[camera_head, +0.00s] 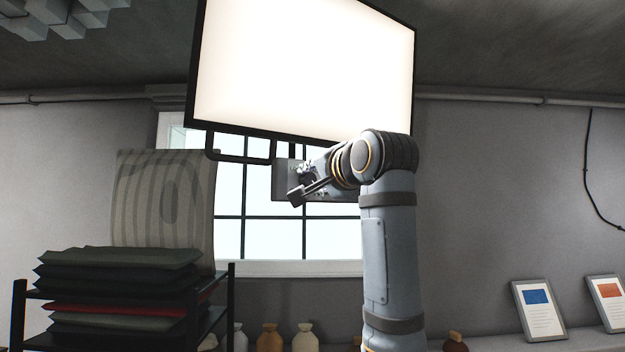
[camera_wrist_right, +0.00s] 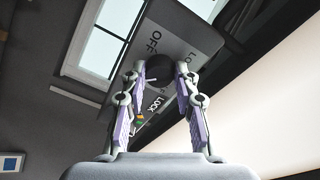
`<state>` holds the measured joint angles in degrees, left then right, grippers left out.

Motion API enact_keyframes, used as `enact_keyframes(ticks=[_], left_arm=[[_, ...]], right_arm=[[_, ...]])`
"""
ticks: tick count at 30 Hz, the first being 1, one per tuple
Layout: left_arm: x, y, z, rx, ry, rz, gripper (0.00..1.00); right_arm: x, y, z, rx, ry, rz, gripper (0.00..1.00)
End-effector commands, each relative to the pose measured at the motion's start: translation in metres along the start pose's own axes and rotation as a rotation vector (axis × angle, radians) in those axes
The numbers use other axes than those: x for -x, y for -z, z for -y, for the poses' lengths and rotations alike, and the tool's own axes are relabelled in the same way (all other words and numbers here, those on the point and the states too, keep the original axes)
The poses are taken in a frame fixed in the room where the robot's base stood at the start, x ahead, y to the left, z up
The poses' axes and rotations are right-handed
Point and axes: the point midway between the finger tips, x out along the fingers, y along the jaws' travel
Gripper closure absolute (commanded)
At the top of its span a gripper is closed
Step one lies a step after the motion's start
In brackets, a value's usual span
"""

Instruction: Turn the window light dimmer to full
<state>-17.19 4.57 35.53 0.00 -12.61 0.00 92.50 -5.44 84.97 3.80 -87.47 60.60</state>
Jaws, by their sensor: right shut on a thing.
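The window light is a large, brightly lit panel (camera_head: 305,65) with a dark frame in the head view. Its dimmer is a grey box (camera_head: 284,180) under the panel's lower edge, partly hidden by my right gripper (camera_head: 303,184). In the right wrist view, a dark round knob (camera_wrist_right: 165,67) sits on the box's face, with OFF, LO and LOCK lettering around it. My right gripper (camera_wrist_right: 161,78) is shut on this knob, one finger on each side. The knob's pointer mark cannot be made out. My left gripper is not in view.
A barred window (camera_head: 240,225) is behind the box. Several bottles and two framed cards (camera_head: 538,308) stand along the ledge.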

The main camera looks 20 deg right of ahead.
Motion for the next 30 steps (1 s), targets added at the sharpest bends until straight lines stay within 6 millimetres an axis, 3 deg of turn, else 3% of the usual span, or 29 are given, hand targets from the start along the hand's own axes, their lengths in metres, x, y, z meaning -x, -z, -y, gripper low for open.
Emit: enact_keyframes(ticks=[11, 12, 17, 26, 30], left_arm=[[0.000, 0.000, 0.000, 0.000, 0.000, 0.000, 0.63], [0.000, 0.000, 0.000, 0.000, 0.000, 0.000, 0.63], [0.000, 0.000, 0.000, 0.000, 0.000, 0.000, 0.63], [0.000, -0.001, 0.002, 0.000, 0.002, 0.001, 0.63], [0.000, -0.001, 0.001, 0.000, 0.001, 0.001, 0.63]], right_arm=[[-0.002, -0.002, -0.003, -0.005, -0.008, 0.007, 1.00], [-0.001, -0.002, -0.003, -0.005, -0.008, 0.007, 0.68], [-0.001, -0.002, -0.002, -0.004, -0.005, 0.005, 0.47], [0.001, 0.000, -0.001, -0.003, -0.002, 0.002, 0.47], [0.020, 0.000, 0.000, -0.004, 0.001, 0.000, 0.47]])
